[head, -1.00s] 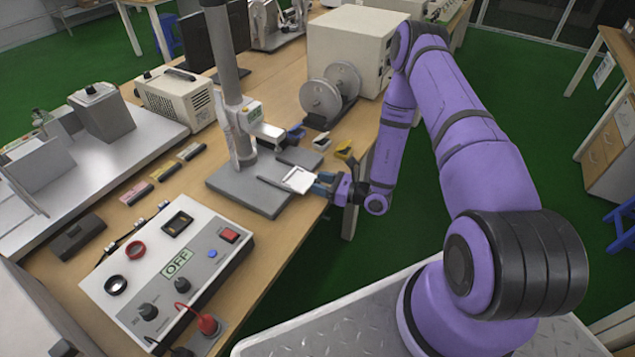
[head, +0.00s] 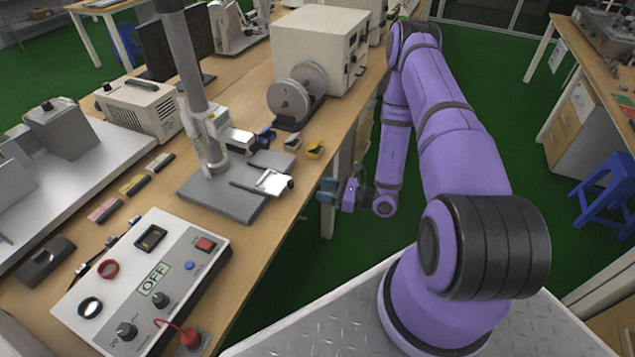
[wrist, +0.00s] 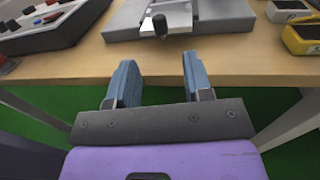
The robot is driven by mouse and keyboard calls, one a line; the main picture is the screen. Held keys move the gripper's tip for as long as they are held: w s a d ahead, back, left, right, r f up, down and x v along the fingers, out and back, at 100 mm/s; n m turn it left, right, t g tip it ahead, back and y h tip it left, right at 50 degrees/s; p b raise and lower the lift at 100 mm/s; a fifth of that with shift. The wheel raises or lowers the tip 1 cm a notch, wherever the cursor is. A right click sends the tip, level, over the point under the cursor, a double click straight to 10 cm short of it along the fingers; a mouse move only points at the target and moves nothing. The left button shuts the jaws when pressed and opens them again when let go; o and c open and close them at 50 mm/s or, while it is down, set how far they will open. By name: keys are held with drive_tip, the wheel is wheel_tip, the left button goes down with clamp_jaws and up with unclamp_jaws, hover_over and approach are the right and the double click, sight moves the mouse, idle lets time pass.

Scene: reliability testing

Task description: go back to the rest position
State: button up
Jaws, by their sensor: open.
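My gripper (head: 328,190) is open and empty, off the right edge of the workbench in the head view. In the wrist view its two blue fingers (wrist: 155,82) stand apart with nothing between them. The grey test stand (head: 222,195) with its upright column is on the bench to the left of my gripper. A small silver plate (head: 272,183) lies at the right side of its base, apart from my fingers. In the wrist view the stand's base (wrist: 215,20) lies beyond the fingertips.
The bench edge (wrist: 240,78) runs just past my fingertips. A control box (head: 150,280) showing OFF sits at the front of the bench.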

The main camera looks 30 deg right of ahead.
drive_tip(key=s+a+r+n+g, duration=0.1)
drive_tip(key=a+r+n+g, duration=0.3)
drive_tip(key=r, duration=0.6)
drive_tip(key=s+a+r+n+g+y, duration=0.1)
drive_tip(key=a+r+n+g, duration=0.1)
drive_tip(key=r+n+g, duration=0.45)
drive_tip(key=s+a+r+n+g, duration=0.25)
drive_tip(key=r+n, duration=0.35)
drive_tip(key=r, duration=0.6)
drive_tip(key=s+d+r+n+t+h, duration=0.3)
drive_tip(key=s+r+n+h, duration=0.7)
drive_tip(key=s+r, duration=0.9)
wheel_tip(320, 180, up, 3)
drive_tip(key=t+h, duration=0.2)
drive_tip(key=h, duration=0.1)
drive_tip(key=shift+n+t+h, duration=0.3)
drive_tip(key=shift+n+h, duration=0.05)
drive_tip(key=shift+h, duration=0.05)
